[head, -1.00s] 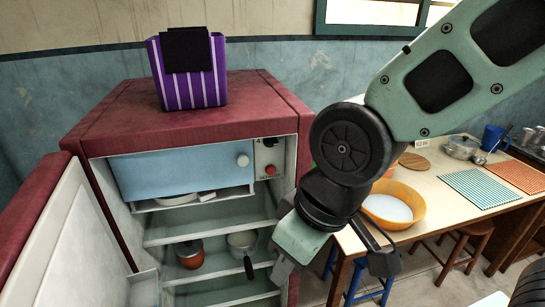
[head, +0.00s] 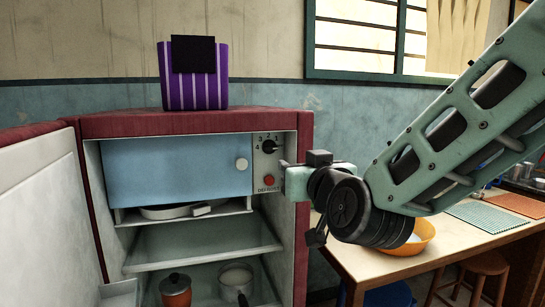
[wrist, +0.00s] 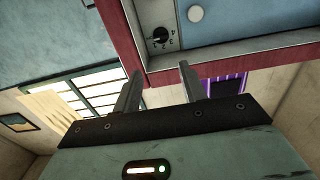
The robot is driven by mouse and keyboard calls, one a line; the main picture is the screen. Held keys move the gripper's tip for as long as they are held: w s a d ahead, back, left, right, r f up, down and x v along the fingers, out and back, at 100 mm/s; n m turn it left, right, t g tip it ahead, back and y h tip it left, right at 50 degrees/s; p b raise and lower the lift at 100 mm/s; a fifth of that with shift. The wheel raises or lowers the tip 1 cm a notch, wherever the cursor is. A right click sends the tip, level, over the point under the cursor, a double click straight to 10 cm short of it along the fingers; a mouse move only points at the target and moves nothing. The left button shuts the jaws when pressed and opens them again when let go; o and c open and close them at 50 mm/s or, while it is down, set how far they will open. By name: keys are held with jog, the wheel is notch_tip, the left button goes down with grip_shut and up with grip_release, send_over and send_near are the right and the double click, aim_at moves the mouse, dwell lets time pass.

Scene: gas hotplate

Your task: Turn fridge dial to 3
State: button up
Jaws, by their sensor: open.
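The fridge dial (head: 269,147) is a small black knob on the pale panel inside the open fridge, right of the blue freezer door. Numbers are printed around it; I cannot tell surely which one it points to. In the wrist view, which is upside down, the dial (wrist: 160,35) lies beyond my fingertips, apart from them. My gripper (head: 285,178) is beside the fridge's right edge, lower and right of the dial in the head view. Its two fingers (wrist: 159,70) are spread with nothing between them.
A red button (head: 268,181) sits below the dial. The blue freezer door (head: 175,170) has a white knob. The fridge's red right frame (head: 304,130) is close to my fingers. The open fridge door (head: 40,210) stands at left. A table (head: 440,245) with an orange bowl is at right.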

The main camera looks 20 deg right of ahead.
jog(key=w+p, duration=0.1)
jog(key=p, duration=1.4)
send_near(272, 148)
jog(key=w, duration=0.9)
jog(key=shift+w, duration=0.15)
jog(key=shift+c, duration=0.3)
jog(key=c, duration=0.6)
